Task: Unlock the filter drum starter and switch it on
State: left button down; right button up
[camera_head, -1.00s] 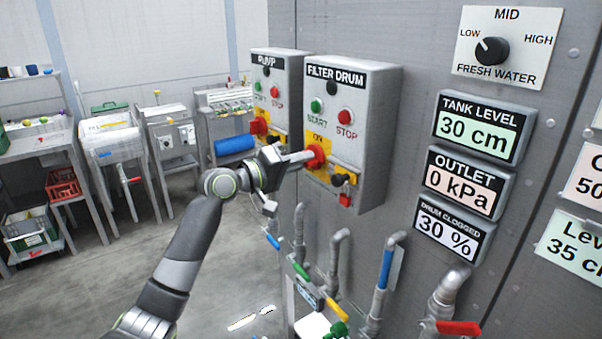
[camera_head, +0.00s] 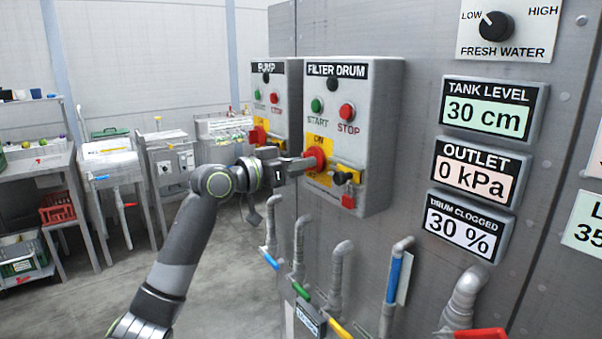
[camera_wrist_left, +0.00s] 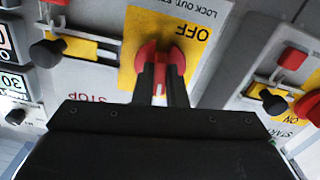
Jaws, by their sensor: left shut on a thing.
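The grey FILTER DRUM starter box (camera_head: 384,135) is on the panel in the head view, with a green START button (camera_head: 316,105) and a red STOP button (camera_head: 347,112). Its red rotary handle (camera_head: 318,153) sits on a yellow plate between ON and OFF. My left gripper (camera_head: 308,163) is shut on this handle. The wrist view, upside down, shows both fingers (camera_wrist_left: 160,95) around the handle (camera_wrist_left: 160,55), close to the OFF label. A black knob (camera_head: 341,178) on a sliding latch is beside the plate, with a red padlock (camera_head: 348,201) hanging below. My fingers partly hide the plate.
The PUMP starter box (camera_head: 280,90) is just left, with its own red handle (camera_head: 258,135). Pipes with coloured valve levers, including a blue one (camera_head: 393,278), stand below the boxes. Display signs (camera_head: 490,108) are at right. Benches (camera_head: 110,165) stand far left.

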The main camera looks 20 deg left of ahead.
pick_arm(q)
jog(key=shift+f+m+b, duration=0.15)
jog(key=shift+m+b, duration=0.35)
jog(key=shift+m, duration=0.4)
jog(key=c, duration=1.5)
grip_release()
jog(key=shift+b+v, duration=2.2)
jog(key=shift+v, duration=6.55)
